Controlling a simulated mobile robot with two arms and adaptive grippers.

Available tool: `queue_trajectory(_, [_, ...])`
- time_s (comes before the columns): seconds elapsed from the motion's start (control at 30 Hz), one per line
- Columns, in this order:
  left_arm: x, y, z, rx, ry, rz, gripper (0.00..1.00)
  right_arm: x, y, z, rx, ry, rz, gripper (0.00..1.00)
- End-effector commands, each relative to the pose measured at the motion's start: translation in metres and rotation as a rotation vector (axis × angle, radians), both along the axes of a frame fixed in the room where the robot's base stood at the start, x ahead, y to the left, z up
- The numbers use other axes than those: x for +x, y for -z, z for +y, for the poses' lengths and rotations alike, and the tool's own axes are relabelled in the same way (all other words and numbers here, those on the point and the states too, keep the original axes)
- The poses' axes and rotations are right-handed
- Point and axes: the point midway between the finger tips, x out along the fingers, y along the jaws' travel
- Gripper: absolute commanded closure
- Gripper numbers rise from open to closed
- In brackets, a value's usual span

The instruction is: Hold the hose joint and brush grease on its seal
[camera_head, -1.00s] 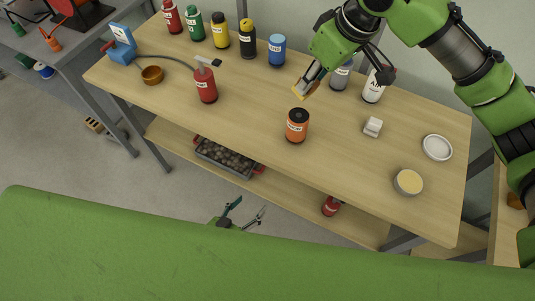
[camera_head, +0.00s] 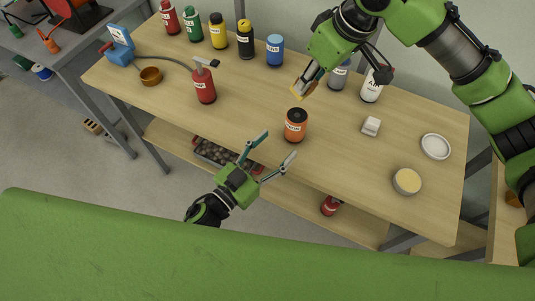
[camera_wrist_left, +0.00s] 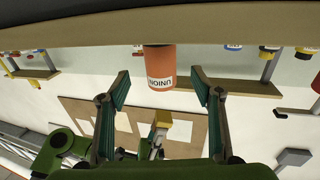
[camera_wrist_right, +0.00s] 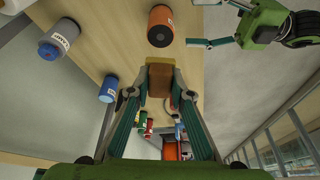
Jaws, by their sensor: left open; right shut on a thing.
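The hose joint looks to be the orange cylinder (camera_head: 295,126) with a dark top and a label reading UNION. It stands upright on the wooden bench near its front edge and also shows in the left wrist view (camera_wrist_left: 161,68). My left gripper (camera_head: 279,146) is open and empty, in front of the bench edge, its spread fingers facing the cylinder without touching it. My right gripper (camera_head: 308,84) is shut on a brush (camera_head: 298,91) with a yellowish end, above the bench behind the cylinder. An open tin of pale yellow grease (camera_head: 407,182) stands at the front right.
A white lid (camera_head: 436,146) and a small white block (camera_head: 371,126) lie on the right. A red bottle (camera_head: 204,86) stands left of the cylinder. Several bottles line the back, including a blue one (camera_head: 275,50). A lower shelf holds a crate (camera_head: 214,153) and a red bottle (camera_head: 330,205).

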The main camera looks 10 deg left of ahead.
Motion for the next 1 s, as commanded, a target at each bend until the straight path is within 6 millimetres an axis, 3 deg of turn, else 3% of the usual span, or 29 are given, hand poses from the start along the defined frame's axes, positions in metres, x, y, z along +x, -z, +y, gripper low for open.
queue_trajectory(0.2, [0.038, -0.001, -0.023, -0.002, -0.001, -0.002, 0.41, 0.0, 0.0, 0.0, 0.0, 0.0, 0.0, 0.97])
queue_trajectory(0.4, [0.063, 0.0, -0.039, -0.002, -0.002, 0.0, 0.41, 0.0, 0.0, 0.0, 0.0, 0.0, 0.0, 0.97])
queue_trajectory(0.87, [0.074, 0.0, -0.047, -0.001, -0.001, 0.002, 0.41, 0.0, 0.0, 0.0, 0.0, 0.0, 0.0, 0.97])
queue_trajectory(0.9, [0.074, 0.0, -0.047, -0.001, -0.001, 0.002, 0.43, 0.0, 0.0, 0.0, 0.0, 0.0, 0.0, 0.97])
queue_trajectory(1.0, [0.074, 0.0, -0.047, -0.001, -0.001, 0.002, 0.69, 0.0, 0.0, 0.0, 0.0, 0.0, 0.0, 0.97])
